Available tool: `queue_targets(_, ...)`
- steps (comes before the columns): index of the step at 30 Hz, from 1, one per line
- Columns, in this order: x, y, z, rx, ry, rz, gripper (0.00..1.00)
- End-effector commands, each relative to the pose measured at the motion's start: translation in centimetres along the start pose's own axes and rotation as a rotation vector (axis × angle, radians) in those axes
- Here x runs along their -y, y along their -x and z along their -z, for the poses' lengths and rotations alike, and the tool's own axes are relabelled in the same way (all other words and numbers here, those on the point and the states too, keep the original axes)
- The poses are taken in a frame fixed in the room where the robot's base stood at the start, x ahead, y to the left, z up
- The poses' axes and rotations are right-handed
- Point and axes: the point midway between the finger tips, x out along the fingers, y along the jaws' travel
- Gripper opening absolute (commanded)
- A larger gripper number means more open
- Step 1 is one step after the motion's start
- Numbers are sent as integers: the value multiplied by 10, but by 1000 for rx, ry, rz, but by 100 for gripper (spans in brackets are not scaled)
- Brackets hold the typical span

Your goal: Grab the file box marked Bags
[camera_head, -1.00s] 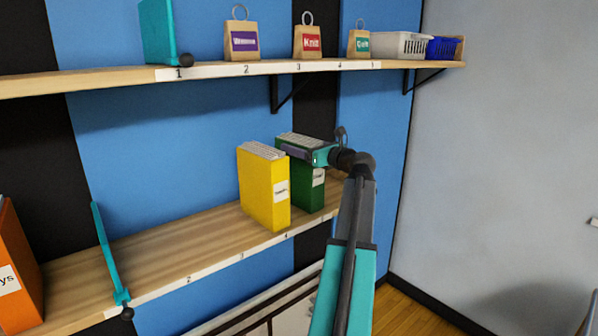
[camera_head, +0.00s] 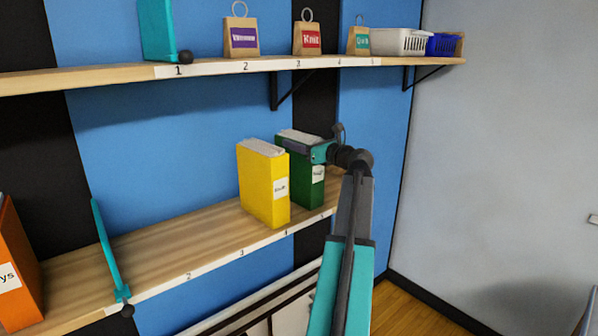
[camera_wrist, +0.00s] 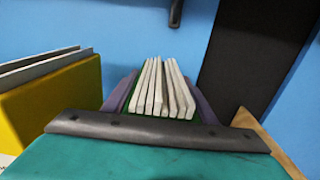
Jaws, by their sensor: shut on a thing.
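A green file box (camera_head: 303,187) stands upright on the lower shelf, with white papers in its top and a small pale label too blurred to read. My gripper (camera_head: 298,144) reaches in from the right and is shut across the top of this green box. In the wrist view, the fingers lie on both sides of the papers (camera_wrist: 161,88), and the box's lower part is hidden. A yellow file box (camera_head: 262,187) stands just left of the green one; its label is also too small to read surely.
The lower shelf (camera_head: 190,243) is bare between the yellow box and a teal divider (camera_head: 108,250). An orange box (camera_head: 18,265) stands far left. The upper shelf (camera_head: 120,78) holds paper bags and a white basket (camera_head: 400,42) above my gripper.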

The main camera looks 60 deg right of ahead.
Motion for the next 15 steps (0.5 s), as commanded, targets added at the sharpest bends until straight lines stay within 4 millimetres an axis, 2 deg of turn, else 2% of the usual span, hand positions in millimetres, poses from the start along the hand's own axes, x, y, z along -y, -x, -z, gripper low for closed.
queue_targets(3, 0, 0, 0, 0, 0, 0, 0)
queue_targets(15, 0, 0, -3, 3, 0, 0, 0)
